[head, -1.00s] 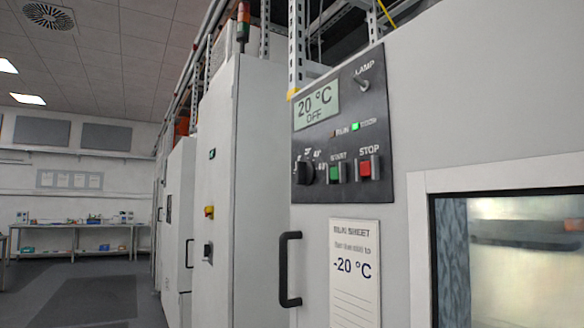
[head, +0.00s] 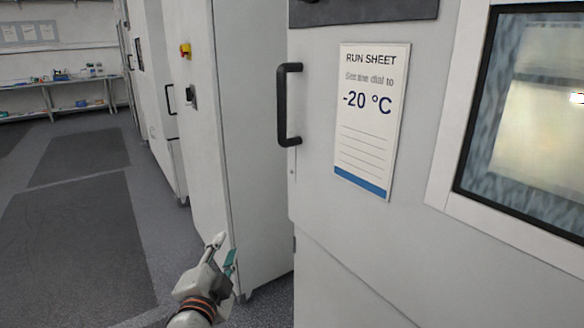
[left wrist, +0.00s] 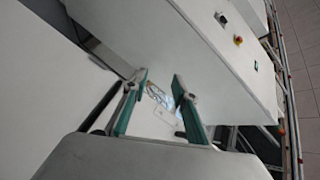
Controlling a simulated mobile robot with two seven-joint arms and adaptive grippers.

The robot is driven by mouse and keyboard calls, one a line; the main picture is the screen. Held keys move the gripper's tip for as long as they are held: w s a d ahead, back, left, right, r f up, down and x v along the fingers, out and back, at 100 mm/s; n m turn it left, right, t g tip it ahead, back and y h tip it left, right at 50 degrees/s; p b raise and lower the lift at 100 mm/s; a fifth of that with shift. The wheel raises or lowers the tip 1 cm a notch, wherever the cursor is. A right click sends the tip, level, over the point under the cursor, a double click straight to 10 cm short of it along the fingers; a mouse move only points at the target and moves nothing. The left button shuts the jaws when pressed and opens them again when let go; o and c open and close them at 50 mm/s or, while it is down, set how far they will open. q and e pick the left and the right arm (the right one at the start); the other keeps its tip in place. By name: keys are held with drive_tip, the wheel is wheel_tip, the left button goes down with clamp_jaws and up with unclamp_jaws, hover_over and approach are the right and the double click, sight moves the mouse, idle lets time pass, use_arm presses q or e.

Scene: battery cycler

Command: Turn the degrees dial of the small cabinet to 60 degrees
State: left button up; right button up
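The near cabinet (head: 340,235), with a window, fills the right of the head view. Only the bottom edge of its dark control panel (head: 365,10) shows at the top, so the degrees dial is out of view. The run sheet (head: 371,110) on its front reads "-20 °C", not 60 degrees. My left gripper (head: 224,250) is low in the head view, left of this cabinet and below the panel. In the left wrist view its two green-padded fingers (left wrist: 159,80) stand apart with nothing between them. My right gripper is not in view.
A black door handle (head: 285,105) sticks out left of the run sheet. A window (head: 535,110) in a white frame is at right. Tall grey cabinets (head: 235,130) stand beyond on the left. The floor (head: 75,235) at left is clear.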

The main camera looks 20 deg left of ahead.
use_arm(q)
drive_tip(key=w+d+r+m+t+h, duration=0.1)
drive_tip(key=w+d+r+m+t, duration=0.15)
drive_tip(key=r, duration=0.45)
drive_tip(key=w+d+r+m+t+h, duration=0.1)
drive_tip(key=w+d+r+t+h, duration=0.15)
drive_tip(key=r, duration=0.45)
drive_tip(key=s+d+r+m+g+h, duration=0.1)
drive_tip(key=d+r+m+g+h, duration=0.55)
drive_tip(key=r+m+h, duration=0.65)
drive_tip(key=s+d+r+m+g+h, duration=0.1)
drive_tip(key=d+r+m+g+h, duration=0.3)
drive_tip(key=d+r+m+h, duration=0.9)
drive_tip(key=w+a+r+m+t+y, duration=0.3)
drive_tip(key=a+r+m+y, duration=0.2)
drive_tip(key=a+r+y, duration=1.1)
drive_tip(key=w+d+f+h+p, duration=0.1)
drive_tip(key=w+d+h, duration=0.1)
drive_tip(key=w+d, duration=0.2)
drive_tip(key=shift+w, duration=0.95)
drive_tip(key=shift+f, duration=0.1)
drive_tip(key=shift+a, duration=0.1)
clamp_jaws()
